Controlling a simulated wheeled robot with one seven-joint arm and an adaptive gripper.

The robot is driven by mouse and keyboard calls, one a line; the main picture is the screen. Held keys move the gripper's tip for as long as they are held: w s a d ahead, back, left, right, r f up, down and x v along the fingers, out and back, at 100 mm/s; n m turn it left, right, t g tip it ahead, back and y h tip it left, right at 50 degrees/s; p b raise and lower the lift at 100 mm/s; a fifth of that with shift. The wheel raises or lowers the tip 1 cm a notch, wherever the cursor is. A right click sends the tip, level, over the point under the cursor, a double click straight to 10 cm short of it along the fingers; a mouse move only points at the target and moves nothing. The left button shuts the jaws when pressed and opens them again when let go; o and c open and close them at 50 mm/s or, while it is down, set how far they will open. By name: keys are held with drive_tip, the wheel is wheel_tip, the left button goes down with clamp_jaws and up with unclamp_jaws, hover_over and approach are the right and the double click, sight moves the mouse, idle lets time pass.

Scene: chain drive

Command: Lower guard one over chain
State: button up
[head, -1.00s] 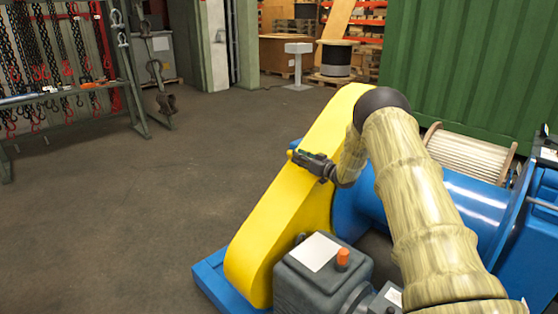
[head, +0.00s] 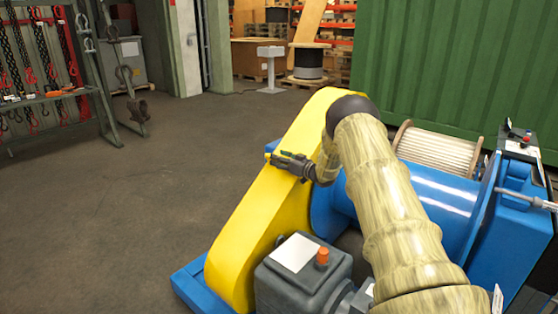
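The yellow guard (head: 262,222) is a long rounded cover on the near side of the blue drum machine. It slopes from upper right down to the blue base at lower left. No chain shows; the guard hides whatever is under it. My gripper (head: 273,157) is at the guard's upper left edge, with its dark fingers pointing left. A small yellow knob or handle end shows at the fingertips. The fingers are too small to tell whether they are closed on it.
The blue drum (head: 430,198) and a rope reel (head: 437,149) lie to the right, before a green container (head: 450,75). The floor at left is open, with a chain rack (head: 50,95) beyond.

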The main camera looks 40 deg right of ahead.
drive_tip(key=shift+s+f, duration=0.2)
idle(0.4)
drive_tip(key=shift+s, duration=0.15)
drive_tip(key=v, duration=1.1)
drive_tip(key=shift+s+d, duration=0.2)
drive_tip(key=shift+s, duration=0.1)
drive_tip(key=shift+r, duration=0.1)
